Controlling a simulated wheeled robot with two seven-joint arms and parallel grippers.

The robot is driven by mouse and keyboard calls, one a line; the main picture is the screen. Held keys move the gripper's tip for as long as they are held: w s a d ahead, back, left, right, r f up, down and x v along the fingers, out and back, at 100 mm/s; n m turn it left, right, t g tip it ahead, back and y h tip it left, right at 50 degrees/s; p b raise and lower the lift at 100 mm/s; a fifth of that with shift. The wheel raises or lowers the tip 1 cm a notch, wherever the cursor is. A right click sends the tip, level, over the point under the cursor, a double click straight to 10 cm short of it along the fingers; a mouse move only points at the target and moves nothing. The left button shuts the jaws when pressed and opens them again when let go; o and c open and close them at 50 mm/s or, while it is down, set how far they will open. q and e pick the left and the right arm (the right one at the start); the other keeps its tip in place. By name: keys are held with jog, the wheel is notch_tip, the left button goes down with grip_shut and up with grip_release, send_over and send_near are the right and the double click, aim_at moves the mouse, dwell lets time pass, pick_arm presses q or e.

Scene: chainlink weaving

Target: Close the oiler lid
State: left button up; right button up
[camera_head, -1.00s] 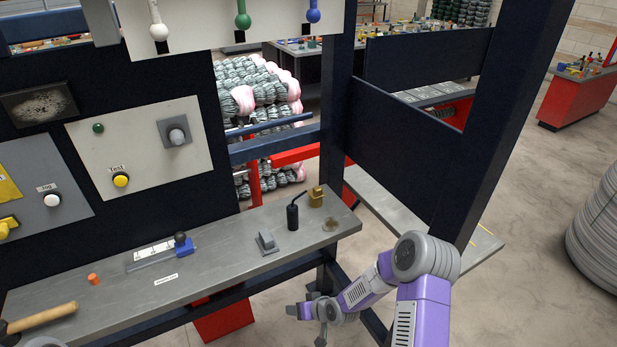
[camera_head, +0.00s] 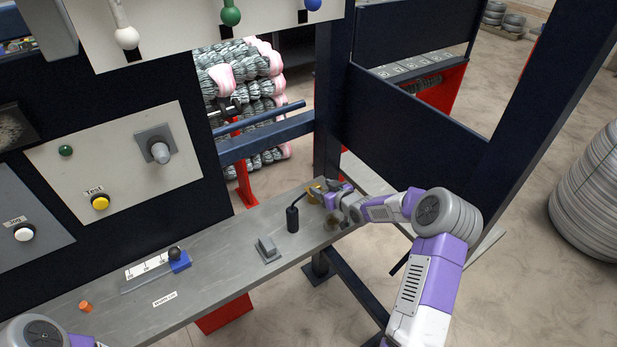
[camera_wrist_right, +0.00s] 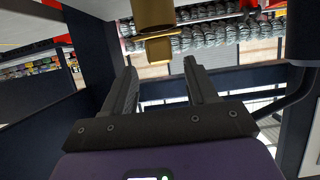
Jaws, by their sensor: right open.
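The brass oiler (camera_head: 313,188) stands at the right end of the grey bench, partly hidden by my right gripper (camera_head: 326,197). In the right wrist view, a wide brass piece (camera_wrist_right: 153,14) is at the top edge, with a smaller brass piece (camera_wrist_right: 158,49) just below it. I cannot tell which is the lid or how far it stands open. My right gripper (camera_wrist_right: 160,65) is open, its fingers pointing towards the brass pieces with nothing between them. Whether it touches the oiler is unclear. My left gripper is out of view.
A black oil can (camera_head: 292,218) with a thin bent spout stands just left of the oiler. A grey block (camera_head: 267,249), a blue slide (camera_head: 179,261) and an orange piece (camera_head: 86,306) lie along the bench (camera_head: 222,245). A dark blue post (camera_head: 328,100) rises behind the oiler.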

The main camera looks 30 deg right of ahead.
aim_at(319, 188)
jog(key=shift+x, duration=0.95)
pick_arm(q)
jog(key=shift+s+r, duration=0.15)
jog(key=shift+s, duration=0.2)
pick_arm(e)
jog(key=shift+x, duration=2)
jog(key=shift+w+a+f, duration=0.1)
jog(key=c, duration=1)
jog(key=shift+o, duration=0.2)
jog(key=b, duration=0.1)
jog(key=t+b, duration=0.1)
jog(key=b, duration=0.1)
jog(key=shift+s+f, duration=0.2)
jog(key=shift+f, duration=0.1)
jog(key=shift+r, duration=0.2)
jog(key=o, duration=1)
jog(key=shift+c, duration=0.2)
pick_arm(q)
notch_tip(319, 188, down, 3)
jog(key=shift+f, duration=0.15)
pick_arm(e)
jog(key=shift+s, duration=0.1)
